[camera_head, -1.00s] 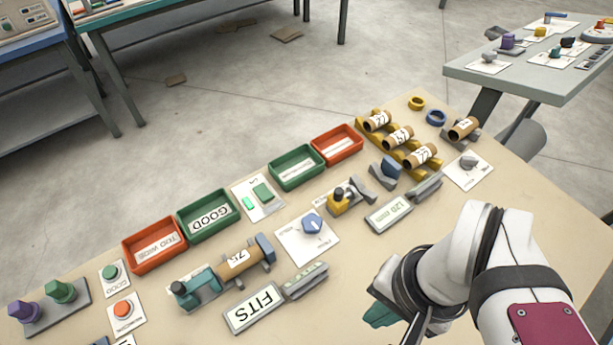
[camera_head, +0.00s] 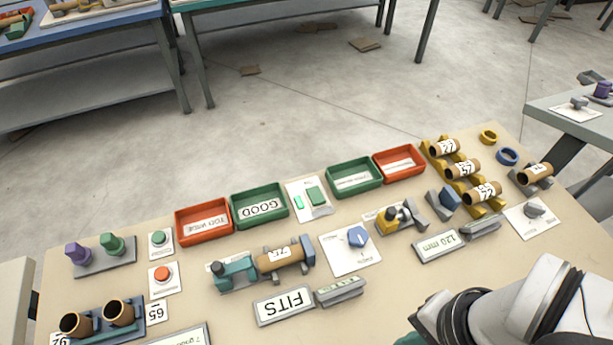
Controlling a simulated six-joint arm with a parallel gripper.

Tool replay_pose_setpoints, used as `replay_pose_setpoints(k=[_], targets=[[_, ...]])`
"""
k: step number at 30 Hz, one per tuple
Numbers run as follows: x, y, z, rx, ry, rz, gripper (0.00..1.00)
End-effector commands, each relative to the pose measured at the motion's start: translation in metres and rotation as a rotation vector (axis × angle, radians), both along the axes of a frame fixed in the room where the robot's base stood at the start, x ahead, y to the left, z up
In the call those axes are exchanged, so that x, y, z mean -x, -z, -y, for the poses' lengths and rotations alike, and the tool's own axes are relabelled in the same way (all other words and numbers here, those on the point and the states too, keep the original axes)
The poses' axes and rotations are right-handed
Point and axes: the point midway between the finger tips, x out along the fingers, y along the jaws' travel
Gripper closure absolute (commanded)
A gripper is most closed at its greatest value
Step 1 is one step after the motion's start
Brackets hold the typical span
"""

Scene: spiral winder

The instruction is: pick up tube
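Several brown cardboard tubes with white number labels are in view. Three lie on a yellow stepped rack at the right: an upper tube (camera_head: 443,147), a middle tube (camera_head: 462,169) and a lower tube (camera_head: 484,191). One tube (camera_head: 535,174) lies on a grey cradle to their right. Another tube (camera_head: 279,257) lies in a teal and grey fixture at mid-table. Two open-ended tubes, a left one (camera_head: 76,323) and a right one (camera_head: 118,312), sit in a blue-grey holder at lower left. Of my gripper (camera_head: 412,339), only a teal bit shows at the bottom edge, apart from every visible tube.
Red and green trays (camera_head: 259,204) line the table's far side.

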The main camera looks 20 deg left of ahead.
Motion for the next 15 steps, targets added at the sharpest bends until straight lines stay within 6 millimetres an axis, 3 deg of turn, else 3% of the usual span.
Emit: replay_pose_setpoints(k=[9, 15], targets=[[0.0, 0.0, 0.0, 0.0, 0.0, 0.0, 0.98], [0.0, 0.0, 0.0, 0.0, 0.0, 0.0, 0.62]])
